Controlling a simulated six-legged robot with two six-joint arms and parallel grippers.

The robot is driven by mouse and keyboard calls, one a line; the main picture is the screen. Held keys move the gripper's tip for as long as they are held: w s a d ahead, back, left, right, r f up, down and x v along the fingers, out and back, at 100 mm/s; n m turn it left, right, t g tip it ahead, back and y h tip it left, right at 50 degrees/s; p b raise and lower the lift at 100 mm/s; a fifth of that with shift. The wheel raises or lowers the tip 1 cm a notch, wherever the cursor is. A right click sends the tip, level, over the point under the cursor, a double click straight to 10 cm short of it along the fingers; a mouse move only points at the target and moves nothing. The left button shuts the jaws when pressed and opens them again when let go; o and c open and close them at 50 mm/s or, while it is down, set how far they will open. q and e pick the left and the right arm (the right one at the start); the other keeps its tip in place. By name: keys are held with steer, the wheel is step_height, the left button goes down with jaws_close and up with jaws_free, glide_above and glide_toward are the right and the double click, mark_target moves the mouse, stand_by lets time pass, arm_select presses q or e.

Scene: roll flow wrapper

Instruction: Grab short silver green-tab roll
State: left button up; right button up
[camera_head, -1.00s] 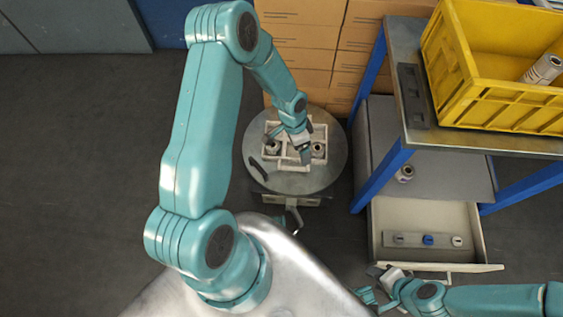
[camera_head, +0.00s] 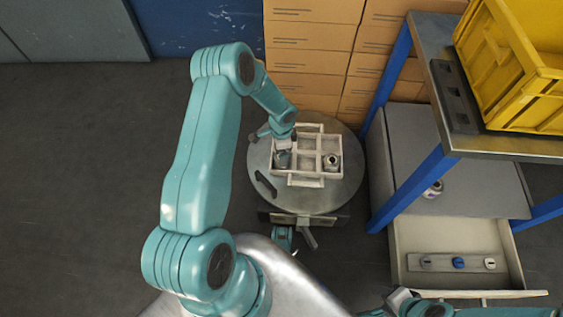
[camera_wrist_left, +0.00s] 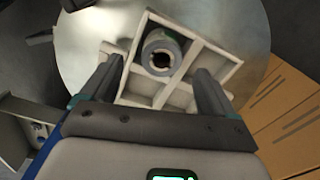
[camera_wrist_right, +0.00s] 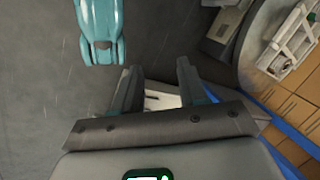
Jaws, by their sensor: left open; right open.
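Another silver roll (camera_head: 331,162) stands in the right compartment. In the left wrist view my left gripper (camera_wrist_left: 158,66) is open, with an upright roll (camera_wrist_left: 161,53) showing between and beyond its fingers. I cannot tell whether the fingers are level with it.
The tray sits on a round metal table (camera_head: 345,190) with a dark handle-like piece (camera_head: 265,186). Cardboard boxes (camera_head: 310,60) stand behind. At right are a blue-legged bench with a yellow crate (camera_head: 520,95), another roll (camera_head: 433,189) on a grey cabinet, and an open drawer (camera_head: 440,237).

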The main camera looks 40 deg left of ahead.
arm_select(q)
steer(key=f+b, duration=0.1)
steer(key=f, duration=0.1)
steer(key=f+b, duration=0.1)
steer(key=f, duration=0.1)
steer(key=shift+w+f+b, duration=0.2)
steer(key=shift+f+b, duration=0.15)
steer(key=shift+f, duration=0.35)
steer(key=shift+r, duration=0.15)
arm_select(e)
steer(key=f, duration=0.1)
steer(key=w+f, duration=0.1)
steer(key=shift+w+d+f+t, duration=0.2)
steer(key=shift+d+f+t, duration=0.1)
steer(key=shift+d+f, duration=0.1)
arm_select(q)
steer(key=c, duration=1.2)
